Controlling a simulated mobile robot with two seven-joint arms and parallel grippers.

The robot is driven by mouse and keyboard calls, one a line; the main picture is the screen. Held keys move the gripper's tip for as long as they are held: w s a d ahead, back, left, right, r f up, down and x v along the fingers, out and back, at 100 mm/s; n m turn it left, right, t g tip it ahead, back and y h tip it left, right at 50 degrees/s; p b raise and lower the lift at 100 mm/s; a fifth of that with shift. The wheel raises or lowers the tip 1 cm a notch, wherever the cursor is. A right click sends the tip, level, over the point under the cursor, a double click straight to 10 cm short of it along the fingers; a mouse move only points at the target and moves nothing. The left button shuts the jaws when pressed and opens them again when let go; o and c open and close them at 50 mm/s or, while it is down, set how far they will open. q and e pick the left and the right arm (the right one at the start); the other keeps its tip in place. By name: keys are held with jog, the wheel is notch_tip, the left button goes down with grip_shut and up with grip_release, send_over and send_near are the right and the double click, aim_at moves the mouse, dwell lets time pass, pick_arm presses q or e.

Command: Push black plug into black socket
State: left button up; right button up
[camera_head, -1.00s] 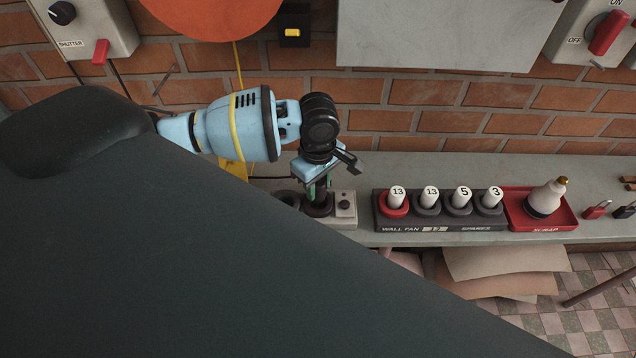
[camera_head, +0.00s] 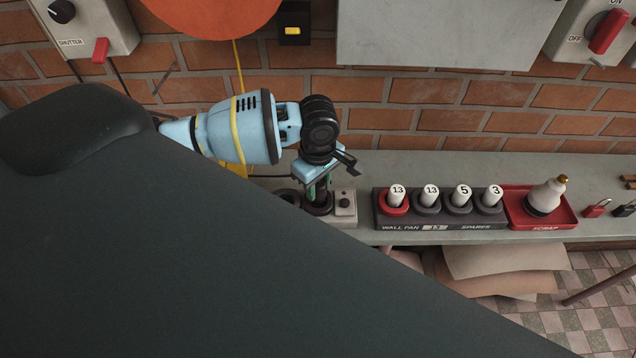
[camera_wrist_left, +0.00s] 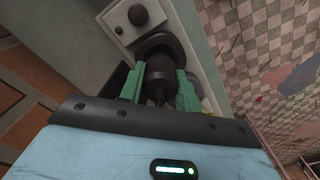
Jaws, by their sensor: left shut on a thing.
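My left gripper (camera_head: 319,193) points down at the grey socket box on the bench. In the left wrist view its green fingers (camera_wrist_left: 159,88) are closed on the black plug (camera_wrist_left: 158,80) from both sides. The plug stands against the round black socket (camera_wrist_left: 160,46), lined up with it. How deep it sits is hidden by the fingers and the plug itself. In the head view the socket (camera_head: 318,209) shows as a dark ring below the fingertips, and the plug is mostly hidden. My right gripper is not in view.
The grey socket box (camera_head: 345,220) carries a black knob (camera_head: 344,202). A second dark ring (camera_head: 287,196) lies left of the gripper. To the right stand a dark rack (camera_head: 440,225) with numbered white plugs and a red scrap tray (camera_head: 568,219). A brick wall rises behind.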

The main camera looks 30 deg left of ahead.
aim_at(318, 184)
pick_arm(q)
jog(key=shift+s+f, duration=0.1)
jog(key=shift+f, duration=0.15)
jog(key=shift+s+d+f, duration=0.1)
jog(key=shift+s+f, duration=0.25)
jog(key=shift+f, duration=0.8)
jog(key=o, duration=0.6)
jog(key=shift+w, duration=0.1)
jog(key=o, duration=0.5)
jog(key=shift+w+r, duration=0.15)
jog(key=shift+c, duration=0.2)
jog(key=shift+r, duration=0.15)
jog(key=shift+w, duration=0.15)
notch_tip(318, 184, up, 8)
jog(key=shift+f, duration=0.1)
